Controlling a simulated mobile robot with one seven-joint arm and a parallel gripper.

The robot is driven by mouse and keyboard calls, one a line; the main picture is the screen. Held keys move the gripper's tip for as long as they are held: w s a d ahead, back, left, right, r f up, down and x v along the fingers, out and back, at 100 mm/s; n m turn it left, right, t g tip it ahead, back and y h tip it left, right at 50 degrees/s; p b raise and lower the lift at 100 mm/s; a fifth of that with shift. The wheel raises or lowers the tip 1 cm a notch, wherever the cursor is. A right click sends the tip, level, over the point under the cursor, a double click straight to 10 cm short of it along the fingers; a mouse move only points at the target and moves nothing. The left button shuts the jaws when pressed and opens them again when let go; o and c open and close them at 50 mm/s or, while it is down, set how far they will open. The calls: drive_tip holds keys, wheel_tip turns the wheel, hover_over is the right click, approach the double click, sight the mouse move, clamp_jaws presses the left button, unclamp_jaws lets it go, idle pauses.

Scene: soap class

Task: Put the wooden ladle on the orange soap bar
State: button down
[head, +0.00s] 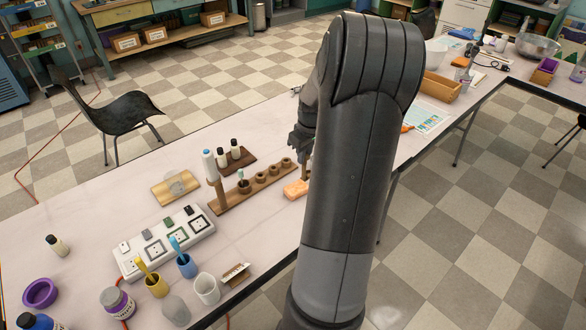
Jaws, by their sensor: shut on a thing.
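The orange soap bar (295,190) lies on the long white table, just left of my arm in the head view. My arm covers its right end or the space right beside it. My gripper (300,140) shows only in part at the arm's left edge, above and a little beyond the soap bar. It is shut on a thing. A small brown wooden piece (307,164) shows below the gripper beside the arm; it looks like part of the wooden ladle, with the rest hidden. The fingertips are not clearly seen.
A wooden rack with holes (260,187) stands left of the soap bar. A wooden tray (440,88) is beyond my arm.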

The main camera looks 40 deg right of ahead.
drive_tip(key=w+a+f, duration=0.1)
drive_tip(key=w+f, duration=0.2)
drive_tip(key=f, duration=0.3)
drive_tip(key=shift+w+a+f, duration=0.2)
drive_tip(key=shift+w+a, duration=0.1)
drive_tip(key=shift+f, duration=0.15)
drive_tip(key=c, duration=1.5)
unclamp_jaws()
drive_tip(key=shift+o, duration=0.2)
